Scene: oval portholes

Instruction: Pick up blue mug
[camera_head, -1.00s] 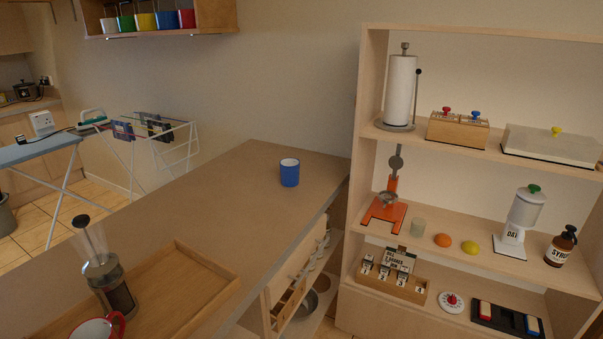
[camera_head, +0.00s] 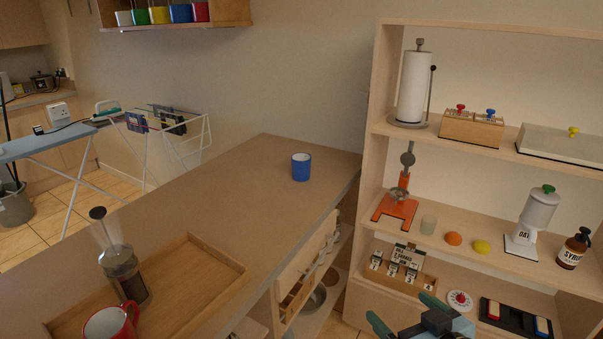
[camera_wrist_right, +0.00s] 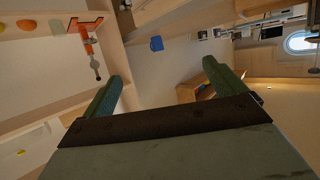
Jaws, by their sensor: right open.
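The blue mug (camera_head: 301,167) stands upright near the far right end of the counter (camera_head: 262,205), with a white inside. It also shows in the right wrist view as a small blue shape (camera_wrist_right: 156,43), at a distance beyond the fingers. My right gripper (camera_head: 408,324) is at the bottom edge of the head view, in front of the shelf unit and well apart from the mug. In the right wrist view its two green fingers (camera_wrist_right: 160,78) are spread with nothing between them. My left gripper is in neither view.
A wooden tray (camera_head: 215,262) on the counter holds a French press (camera_head: 122,268) and a red mug (camera_head: 112,323). A shelf unit (camera_head: 378,150) with several items stands right of the counter. The counter around the blue mug is clear.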

